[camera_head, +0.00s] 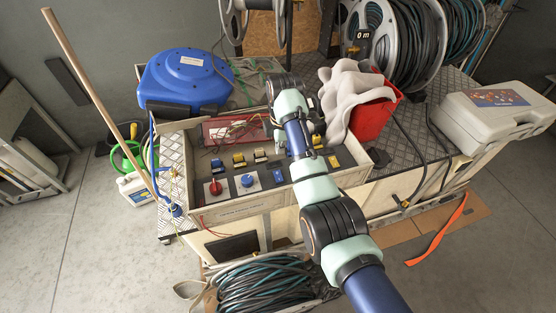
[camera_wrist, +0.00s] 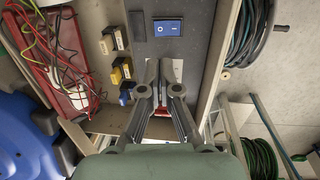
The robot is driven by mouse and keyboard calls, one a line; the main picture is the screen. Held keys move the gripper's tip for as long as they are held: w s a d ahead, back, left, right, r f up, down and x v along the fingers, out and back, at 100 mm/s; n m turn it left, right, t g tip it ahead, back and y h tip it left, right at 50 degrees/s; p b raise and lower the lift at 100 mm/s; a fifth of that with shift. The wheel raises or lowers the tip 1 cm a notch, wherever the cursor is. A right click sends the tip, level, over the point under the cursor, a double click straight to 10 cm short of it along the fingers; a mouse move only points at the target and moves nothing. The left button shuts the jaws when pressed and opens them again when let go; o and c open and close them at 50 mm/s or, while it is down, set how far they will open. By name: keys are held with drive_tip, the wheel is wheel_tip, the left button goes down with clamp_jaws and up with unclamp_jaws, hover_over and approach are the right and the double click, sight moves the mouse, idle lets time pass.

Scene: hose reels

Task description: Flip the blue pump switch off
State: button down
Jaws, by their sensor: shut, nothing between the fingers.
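The blue rocker switch (camera_wrist: 168,28) is set in the dark control panel (camera_wrist: 195,12), near the top of the wrist view, with a small white mark on its face. In the head view a small blue patch on the panel (camera_head: 278,176) looks like it. I cannot tell from its tilt which way it is set. My gripper (camera_wrist: 165,75) is shut and empty, above the panel and below the switch in the wrist picture, apart from it. The fingers partly hide a white plate (camera_wrist: 178,65). In the head view my arm hides much of the gripper.
A red knob (camera_head: 213,187) and a blue knob (camera_head: 248,180) on white plates sit beside the switch. Yellow, white and blue connectors (camera_wrist: 121,72) line the panel. A red tray with cables (camera_wrist: 60,75), a red bucket (camera_head: 372,118) and a blue reel (camera_head: 185,78) stand nearby.

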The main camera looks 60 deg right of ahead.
sight(279, 176)
drive_tip(key=f+b, duration=0.2)
drive_tip(key=f, duration=0.2)
drive_tip(key=f+b, duration=0.2)
drive_tip(key=f, duration=0.2)
drive_tip(key=w+d+f+b, duration=0.1)
drive_tip(key=f+b, duration=0.1)
drive_tip(key=f, duration=0.2)
drive_tip(key=shift+f, duration=0.55)
drive_tip(key=shift+w+d+f, duration=0.1)
drive_tip(key=shift+d+f, duration=0.05)
drive_tip(key=shift+f, duration=0.1)
drive_tip(key=shift+r+p, duration=0.15)
drive_tip(key=shift+p, duration=0.25)
drive_tip(key=shift+s+a+r+p, duration=0.1)
drive_tip(key=shift+s+a+p, duration=0.5)
drive_tip(key=shift+p, duration=1.25)
wheel_tip(279, 176, up, 14)
drive_tip(key=w+d+p, duration=0.1)
drive_tip(key=p, duration=0.5)
drive_tip(key=shift+w+d, duration=0.15)
